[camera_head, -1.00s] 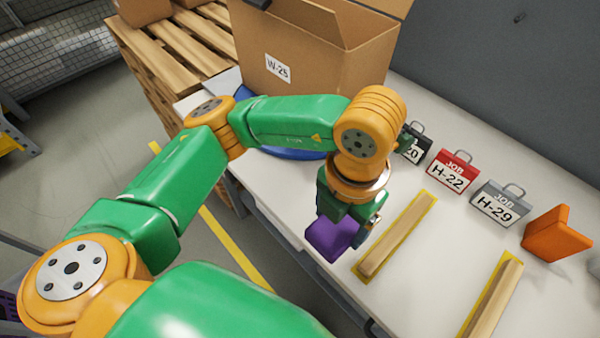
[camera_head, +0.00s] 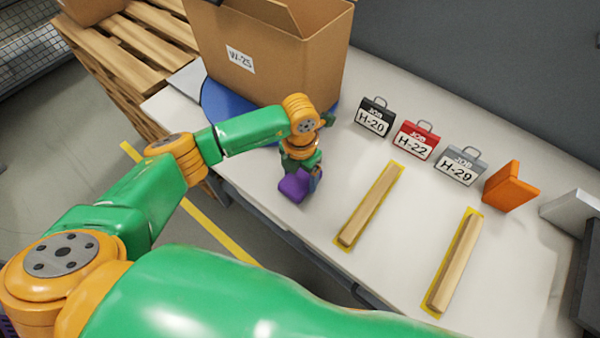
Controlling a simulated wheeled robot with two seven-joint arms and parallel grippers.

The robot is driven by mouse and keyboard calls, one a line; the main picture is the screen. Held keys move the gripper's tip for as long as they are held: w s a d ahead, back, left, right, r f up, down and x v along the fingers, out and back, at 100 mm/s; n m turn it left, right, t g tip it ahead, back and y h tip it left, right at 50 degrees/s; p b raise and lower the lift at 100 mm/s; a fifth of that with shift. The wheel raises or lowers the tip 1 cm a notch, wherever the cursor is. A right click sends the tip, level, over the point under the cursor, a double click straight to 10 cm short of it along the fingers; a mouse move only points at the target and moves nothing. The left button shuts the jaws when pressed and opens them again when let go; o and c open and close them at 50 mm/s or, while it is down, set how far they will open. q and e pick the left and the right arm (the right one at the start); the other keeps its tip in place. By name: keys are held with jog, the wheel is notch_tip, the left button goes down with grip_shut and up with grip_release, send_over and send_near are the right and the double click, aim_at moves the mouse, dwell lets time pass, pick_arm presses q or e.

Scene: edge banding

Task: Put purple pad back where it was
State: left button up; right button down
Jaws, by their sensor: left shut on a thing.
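The purple pad (camera_head: 294,188) is held in my left gripper (camera_head: 301,176) near the front edge of the white table. The gripper is shut on it and points down. I cannot tell whether the pad touches the table. The wrist hides the pad's upper part. My right gripper is not in view.
A cardboard box marked W-25 (camera_head: 262,55) stands on a blue round base (camera_head: 222,103). Job tags H-20 (camera_head: 374,117), H-22 (camera_head: 416,140) and H-29 (camera_head: 460,166) stand beside an orange block (camera_head: 509,187). Wooden strips (camera_head: 371,205) (camera_head: 455,262) lie on yellow-marked areas.

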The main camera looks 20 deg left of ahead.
aim_at(300, 177)
pick_arm(q)
jog(key=o, duration=1.2)
jog(key=shift+f, duration=0.1)
jog(key=shift+c, duration=0.2)
jog(key=shift+r+p, duration=0.35)
notch_tip(300, 177, up, 12)
jog(key=b, duration=0.3)
jog(key=shift+f, duration=0.15)
